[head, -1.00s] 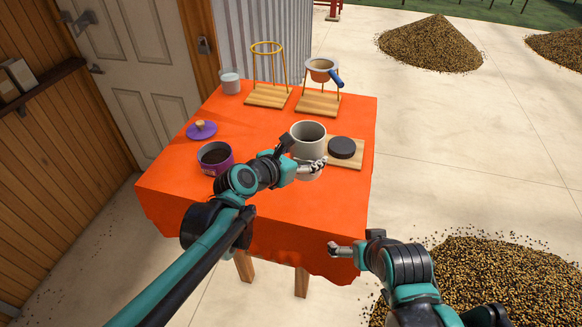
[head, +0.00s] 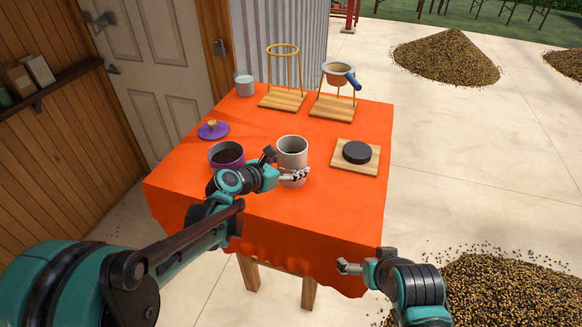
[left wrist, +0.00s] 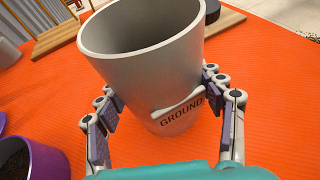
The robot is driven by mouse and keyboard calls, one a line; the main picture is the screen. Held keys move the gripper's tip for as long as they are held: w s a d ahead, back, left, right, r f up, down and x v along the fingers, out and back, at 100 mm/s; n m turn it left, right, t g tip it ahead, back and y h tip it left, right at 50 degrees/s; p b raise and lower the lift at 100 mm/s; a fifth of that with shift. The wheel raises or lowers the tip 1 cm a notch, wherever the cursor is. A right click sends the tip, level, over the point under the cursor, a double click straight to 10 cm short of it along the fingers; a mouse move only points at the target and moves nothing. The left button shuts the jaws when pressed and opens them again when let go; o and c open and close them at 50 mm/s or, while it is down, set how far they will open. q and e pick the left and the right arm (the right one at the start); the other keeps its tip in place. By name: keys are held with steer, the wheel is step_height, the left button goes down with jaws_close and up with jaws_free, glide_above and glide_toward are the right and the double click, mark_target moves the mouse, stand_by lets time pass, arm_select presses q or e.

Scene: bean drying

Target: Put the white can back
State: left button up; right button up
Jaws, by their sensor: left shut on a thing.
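The white can (head: 292,146) stands upright and open-topped near the middle of the table, right of the purple can. In the left wrist view the white can (left wrist: 148,62) shows the word GROUND and a bare grey inside wall. My left gripper (head: 290,174) is shut on the white can, with a finger on each side low on its wall. Whether the can's base touches the cloth I cannot tell. A black round lid (head: 357,152) lies on a wooden board (head: 370,168) to the right. My right gripper (head: 350,267) is empty in front of the table's front edge; its opening is unclear.
The purple can (head: 216,162) with dark contents stands close left of the white can. A purple lid (head: 222,132), a small pale cup (head: 244,86), a yellow ring stand (head: 283,98) and a dripper stand (head: 333,108) are farther back. Orange cloth (head: 315,215) lies clear in front.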

arm_select(q)
steer(key=shift+s+r, duration=0.1)
steer(key=o, duration=1.5)
